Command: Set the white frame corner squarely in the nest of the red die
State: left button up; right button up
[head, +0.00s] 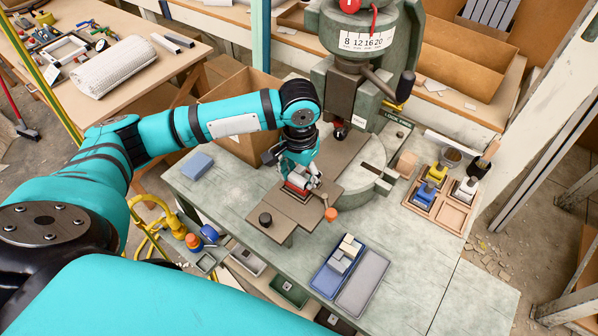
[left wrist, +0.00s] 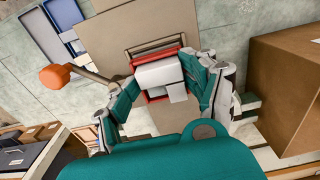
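The red die (head: 290,188) lies on the brown plate of the press table, under my left gripper. In the left wrist view its red edges (left wrist: 153,50) show above and below the white frame corner (left wrist: 160,74). The corner covers the middle of the die; I cannot tell whether it is seated in the nest or slightly above it. My left gripper (head: 303,177) points down over the die. Its fingertips (left wrist: 160,78) stand at the two ends of the corner and appear to touch it. My right gripper is not in view.
The green press (head: 345,55) stands right behind the die. An orange-knobbed lever (head: 331,214) sits close beside it. A blue tray (head: 323,280) with white pieces and an empty grey tray (head: 362,283) lie in front. A cardboard box (head: 228,92) stands behind left.

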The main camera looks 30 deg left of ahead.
aim_at(300, 176)
pick_arm(q)
jog(key=shift+o, duration=0.8)
jog(key=shift+s+f, duration=0.2)
jog(key=shift+f, duration=0.35)
jog(key=shift+w, duration=0.15)
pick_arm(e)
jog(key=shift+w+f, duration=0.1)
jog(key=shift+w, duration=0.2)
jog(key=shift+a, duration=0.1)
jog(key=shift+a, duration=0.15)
pick_arm(q)
jog(key=shift+r, duration=0.1)
jog(key=shift+w+r+b, duration=0.15)
jog(key=shift+r+b, duration=0.2)
jog(key=shift+r, duration=0.1)
notch_tip(300, 176, up, 13)
jog(key=b, duration=0.1)
jog(key=shift+f, duration=0.2)
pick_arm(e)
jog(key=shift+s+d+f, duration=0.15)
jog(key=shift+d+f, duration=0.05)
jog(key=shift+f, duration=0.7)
